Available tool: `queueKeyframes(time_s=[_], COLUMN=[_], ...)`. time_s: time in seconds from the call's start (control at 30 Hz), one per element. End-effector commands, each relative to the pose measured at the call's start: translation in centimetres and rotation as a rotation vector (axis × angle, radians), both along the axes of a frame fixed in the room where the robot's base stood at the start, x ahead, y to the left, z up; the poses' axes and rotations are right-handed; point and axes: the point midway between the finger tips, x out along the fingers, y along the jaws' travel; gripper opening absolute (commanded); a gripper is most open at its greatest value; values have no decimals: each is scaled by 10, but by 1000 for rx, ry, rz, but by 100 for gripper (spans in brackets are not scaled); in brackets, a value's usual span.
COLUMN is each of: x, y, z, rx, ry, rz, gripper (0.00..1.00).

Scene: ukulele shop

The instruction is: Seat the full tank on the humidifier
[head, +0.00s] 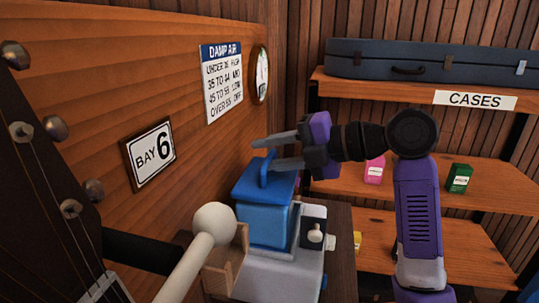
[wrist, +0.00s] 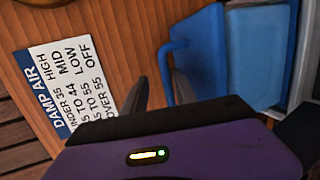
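The blue tank (head: 266,222), with a loop handle (head: 265,168) on top, stands upright on the pale grey humidifier (head: 282,279). I cannot tell whether it is fully seated, and its fill level does not show. A dial (head: 315,236) is on the humidifier's right part. My gripper (head: 268,153) is open at the handle, with its fingers apart. In the wrist view the handle (wrist: 165,68) appears between the two fingertips (wrist: 160,90), with a gap to the left finger. The tank (wrist: 205,45) also shows there; contact with the right finger is unclear.
A ukulele headstock (head: 50,180) and a white ball-ended arm (head: 212,222) stand close at the left. A small wooden box (head: 226,265) adjoins the humidifier. A wood panel with signs (head: 222,80) rises behind. Shelves (head: 480,185) at right hold pink and green boxes and a case (head: 430,62).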

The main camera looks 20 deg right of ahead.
Motion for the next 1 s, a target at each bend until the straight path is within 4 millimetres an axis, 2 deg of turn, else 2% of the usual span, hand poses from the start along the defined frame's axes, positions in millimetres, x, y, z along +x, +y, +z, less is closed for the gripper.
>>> queueKeyframes(time_s=[0.37,0.8,1.0], x=[-2,-44,-52], y=[-3,-45,-52], z=[-3,19,23], rx=[-1,-2,0], ry=[9,1,4], rz=[0,-1,1], gripper=[37,37,37])
